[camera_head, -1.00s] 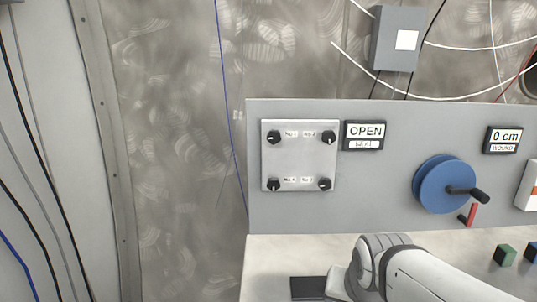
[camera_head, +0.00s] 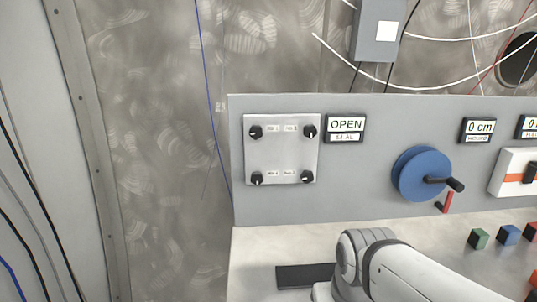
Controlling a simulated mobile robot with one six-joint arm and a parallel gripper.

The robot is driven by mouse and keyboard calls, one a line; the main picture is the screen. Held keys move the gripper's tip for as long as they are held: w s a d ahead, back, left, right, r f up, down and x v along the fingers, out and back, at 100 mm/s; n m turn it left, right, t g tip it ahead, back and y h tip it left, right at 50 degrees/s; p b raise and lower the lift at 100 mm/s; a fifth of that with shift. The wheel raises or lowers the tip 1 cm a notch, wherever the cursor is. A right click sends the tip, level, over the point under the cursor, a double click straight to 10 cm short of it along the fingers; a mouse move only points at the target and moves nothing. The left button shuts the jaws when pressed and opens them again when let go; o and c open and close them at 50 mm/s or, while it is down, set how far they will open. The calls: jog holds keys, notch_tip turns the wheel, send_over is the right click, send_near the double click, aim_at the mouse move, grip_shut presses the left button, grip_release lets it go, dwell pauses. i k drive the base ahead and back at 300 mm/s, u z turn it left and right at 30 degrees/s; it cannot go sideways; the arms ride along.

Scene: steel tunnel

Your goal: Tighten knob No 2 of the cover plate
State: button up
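The square metal cover plate (camera_head: 282,152) is on the grey panel at left of its middle, with a black knob near each corner. The knobs are top left (camera_head: 256,132), top right (camera_head: 309,131), bottom left (camera_head: 257,177) and bottom right (camera_head: 307,176). Small white labels sit beside them; their numbers are too small to read surely. A display right of the plate (camera_head: 345,125) reads "OPEN" above a label that looks like "SEAL". My white arm shows at the bottom, below and right of the plate. My gripper is not in view.
A blue wheel with a black handle (camera_head: 418,174) and a small red lever (camera_head: 447,202) are on the panel to the right. A "0 cm" display (camera_head: 479,128) is above. Coloured cubes, green (camera_head: 479,238) and blue (camera_head: 508,234) among them, stand on the bench right of my arm.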

aim_at(310, 131)
jog(key=z, duration=0.05)
jog(key=k, duration=1)
jog(key=u, duration=0.8)
jog(key=i, duration=1)
jog(key=z, duration=1.1)
